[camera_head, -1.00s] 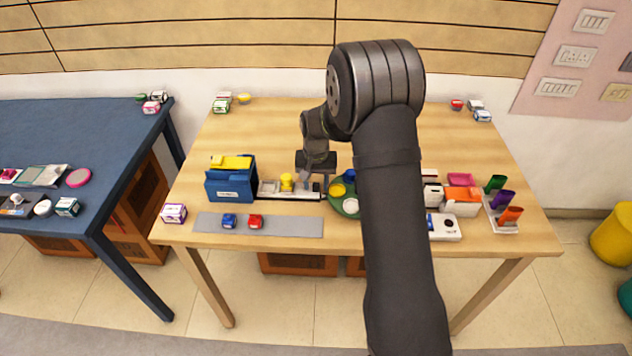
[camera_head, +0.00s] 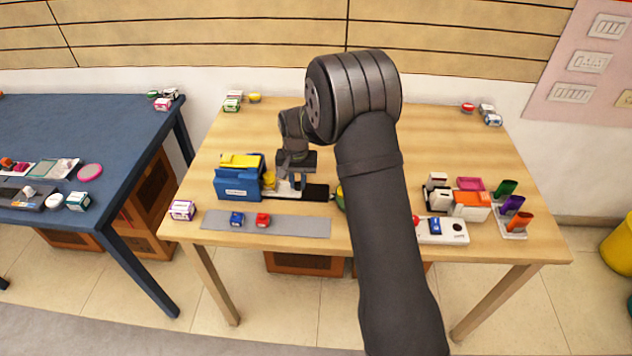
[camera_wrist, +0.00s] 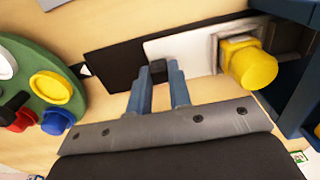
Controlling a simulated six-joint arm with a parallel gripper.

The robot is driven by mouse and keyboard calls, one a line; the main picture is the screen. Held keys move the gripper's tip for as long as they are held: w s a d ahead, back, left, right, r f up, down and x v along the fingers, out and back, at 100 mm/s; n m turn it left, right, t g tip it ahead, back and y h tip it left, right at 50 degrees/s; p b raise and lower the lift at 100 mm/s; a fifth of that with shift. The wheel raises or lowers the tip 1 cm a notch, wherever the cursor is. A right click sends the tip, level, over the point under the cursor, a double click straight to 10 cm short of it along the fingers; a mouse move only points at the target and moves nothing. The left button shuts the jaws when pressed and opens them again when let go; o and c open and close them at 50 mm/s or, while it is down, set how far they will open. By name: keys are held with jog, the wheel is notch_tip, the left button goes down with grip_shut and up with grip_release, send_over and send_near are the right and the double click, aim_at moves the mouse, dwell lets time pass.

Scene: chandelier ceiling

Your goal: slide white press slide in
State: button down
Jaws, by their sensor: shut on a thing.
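The white press slide (camera_wrist: 192,52) lies on a black track (camera_wrist: 112,62) in the wrist view. A small black handle (camera_wrist: 158,71) stands on the slide. My gripper (camera_wrist: 160,78) is shut on this handle, with a blue finger on each side. A yellow cylinder (camera_wrist: 248,62) sits in a grey holder (camera_wrist: 285,38) at the slide's right end. The blue press (camera_head: 238,186) stands at the left end of the track in the head view, with yellow parts (camera_head: 241,160) on top. The slide's press end is beside the press opening; how deep it reaches is partly hidden.
A green round palette (camera_wrist: 40,88) with coloured pieces lies past the track's other end. The table (camera_head: 350,120) behind is mostly clear.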

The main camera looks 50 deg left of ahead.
jog(key=shift+s+a, duration=0.4)
jog(key=shift+a, duration=0.05)
jog(key=c, duration=1.3)
grip_release()
jog(key=shift+r, duration=0.1)
notch_tip(320, 180, up, 17)
jog(key=shift+r, duration=0.15)
